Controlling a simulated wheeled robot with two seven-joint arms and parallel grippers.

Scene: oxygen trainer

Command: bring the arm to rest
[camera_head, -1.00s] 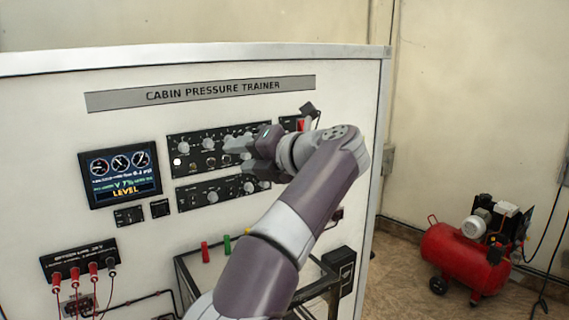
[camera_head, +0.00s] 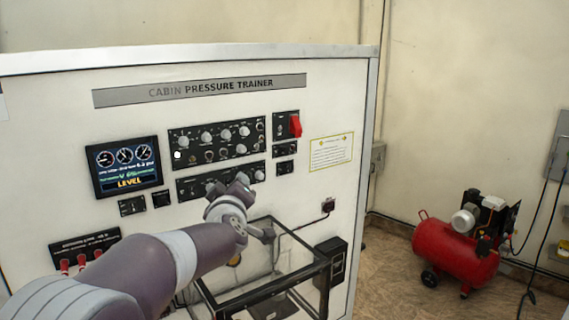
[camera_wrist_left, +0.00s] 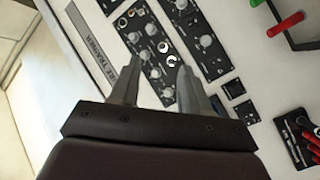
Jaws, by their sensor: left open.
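My left arm (camera_head: 150,262) reaches in from the lower left in the head view. Its wrist (camera_head: 228,208) is in front of the lower knob panel, and the fingers are mostly hidden there. In the left wrist view my left gripper (camera_wrist_left: 158,68) has its two grey fingers spread with nothing between them. Knob panels (camera_wrist_left: 150,52) show beyond the fingers. The trainer panel (camera_head: 60,150) stands upright before me, with a lit screen (camera_head: 127,167) reading LEVEL. My right gripper is not in view.
A red switch guard (camera_head: 296,125) sits at the upper right of the controls. A black-framed clear box (camera_head: 300,270) juts out below, close to my wrist. Red plugs (camera_head: 80,261) are at the lower left. A red compressor (camera_head: 455,252) stands on the floor at the right.

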